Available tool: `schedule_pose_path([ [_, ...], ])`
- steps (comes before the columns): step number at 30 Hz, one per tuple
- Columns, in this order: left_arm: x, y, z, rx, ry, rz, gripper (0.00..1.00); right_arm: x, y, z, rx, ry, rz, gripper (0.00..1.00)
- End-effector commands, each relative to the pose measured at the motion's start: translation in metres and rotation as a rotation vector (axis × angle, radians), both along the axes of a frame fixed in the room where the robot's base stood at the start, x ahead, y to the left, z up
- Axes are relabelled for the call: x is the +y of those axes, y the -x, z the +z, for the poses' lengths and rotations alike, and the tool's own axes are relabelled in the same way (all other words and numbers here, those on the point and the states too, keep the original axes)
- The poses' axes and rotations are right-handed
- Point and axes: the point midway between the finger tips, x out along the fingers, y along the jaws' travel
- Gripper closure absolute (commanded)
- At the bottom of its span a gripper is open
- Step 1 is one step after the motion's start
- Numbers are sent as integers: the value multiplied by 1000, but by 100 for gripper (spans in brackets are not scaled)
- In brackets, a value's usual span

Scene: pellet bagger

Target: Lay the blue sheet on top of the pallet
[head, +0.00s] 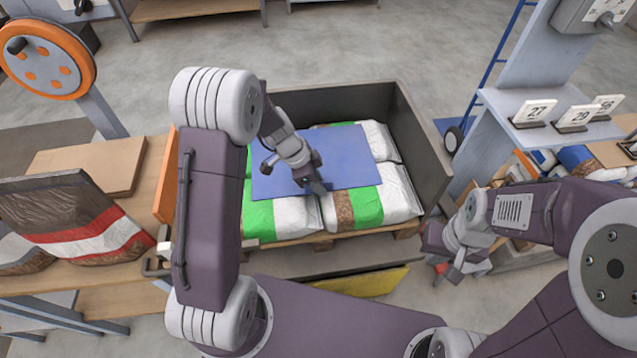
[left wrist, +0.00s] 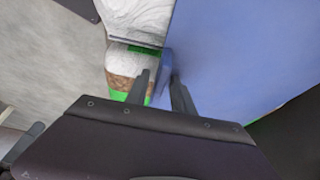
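The blue sheet (head: 345,150) lies flat on top of the white, green and brown bags (head: 400,195) stacked on the wooden pallet (head: 325,240). It covers the middle and back left of the stack, and front and right parts of the bags stay bare. My left gripper (head: 318,188) points down at the sheet's front edge. In the left wrist view its fingers (left wrist: 163,90) are apart at the edge of the sheet (left wrist: 240,60), with blue visible between them; I see no clear grip. My right gripper (head: 445,262) hangs right of the pallet, its fingers unclear.
Grey walls (head: 425,140) stand behind and right of the pallet. A bench with a filled bag (head: 85,230) is at left. A shelf with number cards (head: 537,110) is at right. A yellow panel (head: 360,283) lies in front. My left arm hides part of the left side.

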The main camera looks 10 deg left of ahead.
Motion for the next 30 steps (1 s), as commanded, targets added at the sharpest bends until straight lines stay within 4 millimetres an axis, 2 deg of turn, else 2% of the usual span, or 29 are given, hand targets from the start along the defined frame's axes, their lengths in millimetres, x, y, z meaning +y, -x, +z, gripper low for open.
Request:
schedule_pose_path([
  [8,0,0,1,0,0,0,68,0,0,1,0,0,0,100],
  [11,0,0,8,0,0,0,68,0,0,9,0,0,0,100],
  [14,8,2,27,-6,0,0,68,0,0,12,0,0,0,100],
  [21,30,12,85,-5,-1,2,68,0,0,24,0,0,0,100],
  [25,38,16,105,-2,0,0,68,0,0,28,0,0,0,100],
  [30,42,18,115,-1,0,1,68,0,0,29,0,0,0,100],
])
